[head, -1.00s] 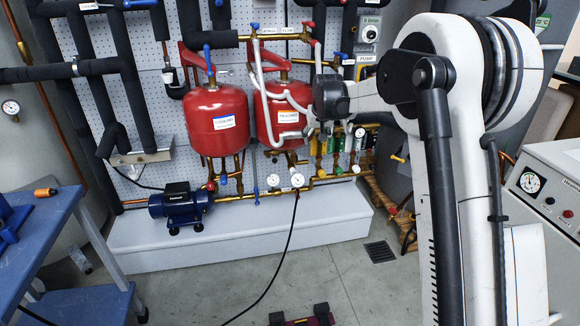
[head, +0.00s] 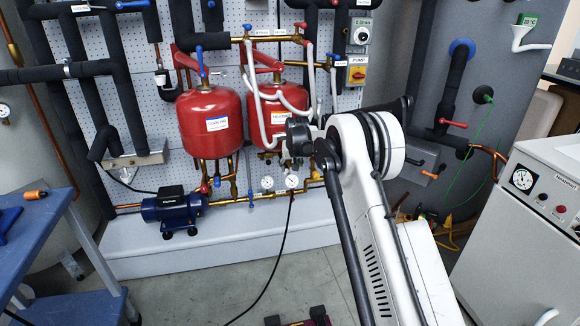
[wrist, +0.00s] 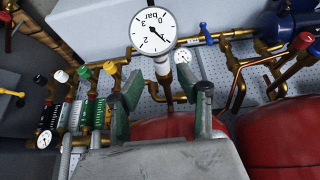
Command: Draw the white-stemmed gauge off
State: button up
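In the wrist view a round white-faced gauge (wrist: 153,27) marked in bar appears upside down. A pale, whitish stem (wrist: 162,68) joins it to the brass pipework. My gripper (wrist: 160,85) is open, with its green-padded fingers on either side of the stem line and the gauge face beyond their tips. I see no contact with the stem. A second gauge (wrist: 183,56) sits farther back to the right; its stem is hard to make out. In the head view two gauges stand side by side, left (head: 267,183) and right (head: 291,181). My gripper's fingers cannot be made out there.
Red tanks (head: 209,122) stand close behind the gauges, and a blue pump (head: 172,207) is at left. Colored valves and green flow meters (wrist: 95,112) crowd the left of the wrist view. A black cable (head: 283,250) hangs from near the right gauge.

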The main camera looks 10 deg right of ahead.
aim_at(292, 181)
jog(key=b+x, duration=0.2)
jog(key=x, duration=0.4)
jog(key=shift+w+f, duration=0.2)
jog(key=shift+f, duration=0.15)
jog(key=shift+c, duration=0.5)
grip_shut()
jog(key=shift+s, duration=0.35)
jog(key=shift+s+d+b, duration=0.1)
jog(key=shift+s+b, duration=0.2)
jog(key=shift+s, duration=2.15)
